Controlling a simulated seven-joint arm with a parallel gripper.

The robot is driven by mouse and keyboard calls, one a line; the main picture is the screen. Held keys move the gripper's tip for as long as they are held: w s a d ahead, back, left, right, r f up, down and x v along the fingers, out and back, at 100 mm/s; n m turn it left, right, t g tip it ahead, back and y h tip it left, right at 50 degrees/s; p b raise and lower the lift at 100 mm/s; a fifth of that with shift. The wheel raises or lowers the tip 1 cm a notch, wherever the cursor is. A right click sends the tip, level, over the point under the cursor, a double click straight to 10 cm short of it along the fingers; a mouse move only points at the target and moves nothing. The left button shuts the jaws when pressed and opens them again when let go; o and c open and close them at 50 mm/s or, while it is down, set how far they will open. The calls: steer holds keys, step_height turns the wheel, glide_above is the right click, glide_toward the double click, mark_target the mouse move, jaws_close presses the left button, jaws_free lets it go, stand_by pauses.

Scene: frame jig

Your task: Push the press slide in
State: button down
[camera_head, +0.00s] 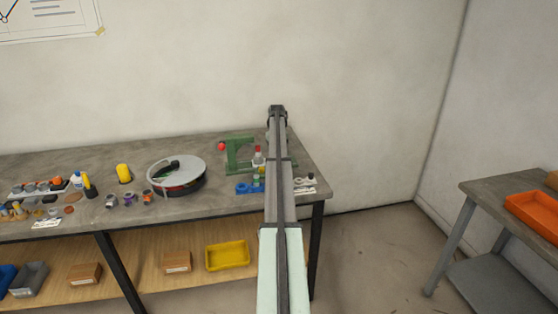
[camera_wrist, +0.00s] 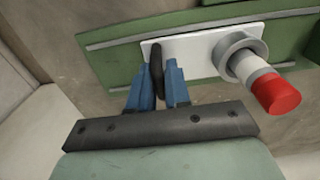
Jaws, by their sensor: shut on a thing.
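In the wrist view, the press slide is a white plate (camera_wrist: 185,48) lying on the green press base (camera_wrist: 110,60). It carries a grey ring (camera_wrist: 232,52) around a pale peg with a red cap (camera_wrist: 275,95). A dark upright handle (camera_wrist: 156,55) stands at the slide's near end. My gripper (camera_wrist: 158,82), with blue fingers, is shut on this handle. My arm hides the gripper and handle there.
The grey workbench (camera_head: 215,190) also holds a round turntable (camera_head: 185,168), a yellow cup (camera_head: 123,171) and several small parts left of the press. Blue fixtures (camera_head: 245,187) sit in front. Another table with an orange tray (camera_head: 530,207) stands right.

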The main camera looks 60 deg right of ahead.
steer(key=shift+w+a, duration=1.45)
steer(key=shift+w, duration=0.05)
stand_by(0.5)
steer(key=c, duration=1.2)
jaws_free()
steer(key=shift+o, duration=0.2)
steer(key=shift+r, duration=0.15)
step_height(320, 180, up, 7)
steer(key=shift+s, duration=0.1)
